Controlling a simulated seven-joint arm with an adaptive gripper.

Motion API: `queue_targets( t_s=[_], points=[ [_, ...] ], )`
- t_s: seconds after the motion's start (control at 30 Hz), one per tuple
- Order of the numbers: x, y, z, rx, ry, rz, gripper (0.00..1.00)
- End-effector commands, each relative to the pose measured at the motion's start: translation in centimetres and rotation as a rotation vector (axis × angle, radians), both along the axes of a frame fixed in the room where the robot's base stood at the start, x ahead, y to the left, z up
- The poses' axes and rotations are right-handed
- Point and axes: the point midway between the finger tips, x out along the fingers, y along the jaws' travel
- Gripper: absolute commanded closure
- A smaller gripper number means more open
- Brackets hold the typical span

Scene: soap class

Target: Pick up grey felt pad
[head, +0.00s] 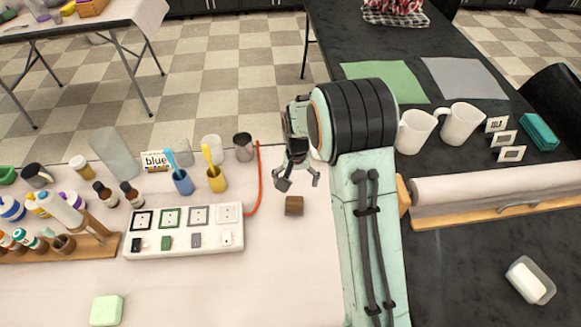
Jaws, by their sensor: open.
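A flat grey sheet (463,79), which looks like the grey felt pad, lies on the dark table at the far right, beside a green sheet (384,80). My gripper (299,181) is open and empty over the pale table at the centre, well to the left of and nearer than the grey sheet. My arm stands between them and overlaps part of the green sheet. A small brown block (294,205) shows just below the fingertips; I cannot see contact.
Two white mugs (460,123) stand in front of the grey sheet, with small framed cards (504,138) and a teal box (540,131) to their right. A wooden-framed roll (500,188) lies nearer. A white board (184,230) with small coloured pieces, cups and bottles fills the left.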

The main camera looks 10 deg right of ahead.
Motion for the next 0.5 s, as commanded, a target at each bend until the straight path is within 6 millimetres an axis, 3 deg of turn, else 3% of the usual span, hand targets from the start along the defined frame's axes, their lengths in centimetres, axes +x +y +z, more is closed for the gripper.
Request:
queue_targets(
  t_s=[0.13, 0.5],
  points=[
    [-0.9, 0.2, -2.4, -0.005, 0.047, 0.008, 0.15],
    [-1.0, 0.3, -7.7, -0.004, 0.047, 0.01, 0.15]
  ],
)
